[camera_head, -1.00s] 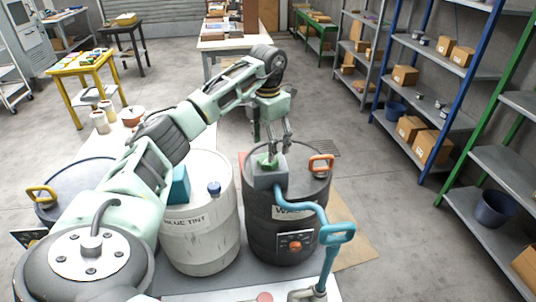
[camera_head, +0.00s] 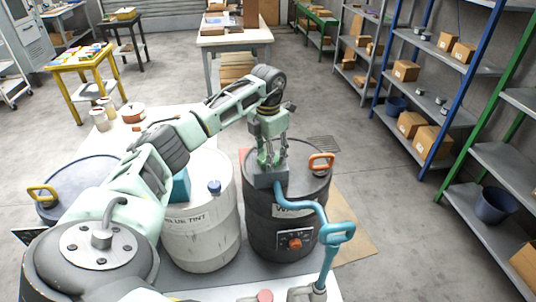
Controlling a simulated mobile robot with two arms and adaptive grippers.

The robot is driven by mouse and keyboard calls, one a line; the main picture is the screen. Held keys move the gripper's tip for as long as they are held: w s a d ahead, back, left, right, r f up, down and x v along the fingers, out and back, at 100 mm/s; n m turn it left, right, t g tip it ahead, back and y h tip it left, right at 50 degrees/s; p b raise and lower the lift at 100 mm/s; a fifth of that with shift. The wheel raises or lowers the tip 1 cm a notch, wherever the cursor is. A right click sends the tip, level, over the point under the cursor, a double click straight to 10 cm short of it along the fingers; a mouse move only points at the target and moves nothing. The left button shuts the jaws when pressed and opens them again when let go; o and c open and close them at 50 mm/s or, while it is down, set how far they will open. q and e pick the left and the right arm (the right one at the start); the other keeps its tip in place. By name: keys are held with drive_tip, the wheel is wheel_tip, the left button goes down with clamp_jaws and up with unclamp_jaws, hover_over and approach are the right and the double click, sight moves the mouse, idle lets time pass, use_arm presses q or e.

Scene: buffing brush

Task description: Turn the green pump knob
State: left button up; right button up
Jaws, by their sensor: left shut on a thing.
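The green pump knob (camera_head: 265,158) sits on top of a grey pump block (camera_head: 271,178) on the dark drum (camera_head: 262,220). My left gripper (camera_head: 271,158) reaches down from above and is shut on the knob, and its fingers hide part of it. A blue hose runs from the pump block to a blue nozzle handle (camera_head: 338,233) at the front right. My right gripper is not in view.
A white drum (camera_head: 200,235) labelled blue tint, with a blue cap (camera_head: 214,187), stands left of the dark drum. An orange handle (camera_head: 321,162) rises from the dark drum's lid.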

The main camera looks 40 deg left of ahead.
use_arm(q)
drive_tip(key=c, duration=0.4)
drive_tip(key=shift+o, duration=0.2)
drive_tip(key=shift+r, duration=0.1)
drive_tip(key=shift+a+m, duration=0.1)
drive_tip(key=shift+m, duration=0.4)
drive_tip(key=m, duration=0.5)
drive_tip(key=shift+w+m+b, duration=0.1)
drive_tip(key=shift+m+b, duration=0.2)
drive_tip(key=shift+m, duration=0.1)
drive_tip(key=m, duration=0.4)
drive_tip(key=shift+m, duration=0.3)
drive_tip(key=m, duration=0.2)
drive_tip(key=shift+r+m, duration=0.1)
drive_tip(key=shift+m, duration=0.2)
drive_tip(key=m+b, duration=0.1)
drive_tip(key=m, duration=0.5)
drive_tip(key=shift+d, duration=0.2)
drive_tip(key=m, duration=0.4)
drive_tip(key=shift+m, duration=0.3)
drive_tip(key=shift+d+m, duration=0.1)
drive_tip(key=shift+m, duration=0.4)
